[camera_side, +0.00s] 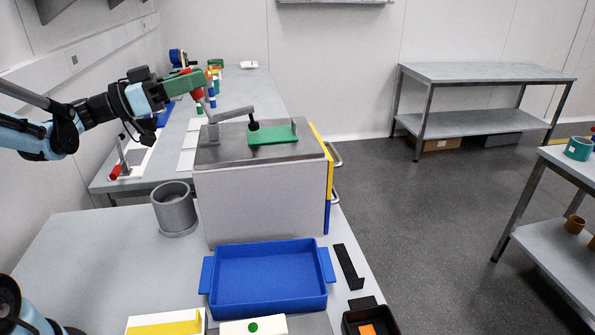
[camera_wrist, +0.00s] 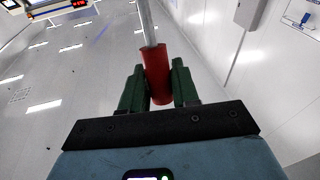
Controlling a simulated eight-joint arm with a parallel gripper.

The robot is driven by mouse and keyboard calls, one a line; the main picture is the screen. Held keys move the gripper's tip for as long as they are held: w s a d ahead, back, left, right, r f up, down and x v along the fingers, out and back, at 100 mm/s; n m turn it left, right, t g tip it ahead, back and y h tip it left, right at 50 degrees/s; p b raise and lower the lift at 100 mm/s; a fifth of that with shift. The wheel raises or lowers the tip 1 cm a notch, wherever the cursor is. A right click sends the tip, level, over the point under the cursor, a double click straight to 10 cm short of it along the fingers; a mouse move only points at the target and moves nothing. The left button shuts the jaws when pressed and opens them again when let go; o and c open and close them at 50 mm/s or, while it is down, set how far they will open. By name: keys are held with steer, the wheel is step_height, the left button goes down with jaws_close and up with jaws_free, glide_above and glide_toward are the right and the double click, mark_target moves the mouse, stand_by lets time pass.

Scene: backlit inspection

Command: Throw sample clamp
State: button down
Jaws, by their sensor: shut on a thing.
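The sample clamp (camera_side: 212,132) stands on top of a grey box-shaped fixture (camera_side: 215,152). Its red handle (camera_side: 198,94) is up, on a grey metal lever. The clamp's grey arm (camera_side: 232,115) reaches right to a black tip (camera_side: 253,125) at the left part of a flat green plate (camera_side: 273,137). I cannot tell whether the tip touches the plate. My gripper (camera_side: 194,85) has green fingers and is shut on the red handle. In the wrist view, the handle (camera_wrist: 157,75) sits between both fingers, with the metal rod (camera_wrist: 148,25) extending beyond it.
A blue tray (camera_side: 268,275) stands in front of the fixture. A grey cup (camera_side: 175,210) is to its left. A black bracket (camera_side: 347,267) lies right of the tray. A second clamp with a red handle (camera_side: 115,172) is on the bench behind. Open floor lies to the right.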

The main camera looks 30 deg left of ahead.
steer(key=shift+s+a+f+n+t+h, duration=0.4)
steer(key=shift+s+a+f+t, duration=0.1)
steer(key=shift+t, duration=0.55)
steer(key=shift+s+a+f+n+t+h, duration=0.25)
steer(key=shift+s+a+f+n+t, duration=0.2)
steer(key=shift+t, duration=0.65)
steer(key=shift+s+a+f+n+t+h, duration=0.35)
steer(key=shift+s+a+f+t, duration=0.15)
steer(key=shift+t, duration=0.55)
steer(key=c, duration=0.9)
jaws_free()
steer(key=shift+c, duration=0.2)
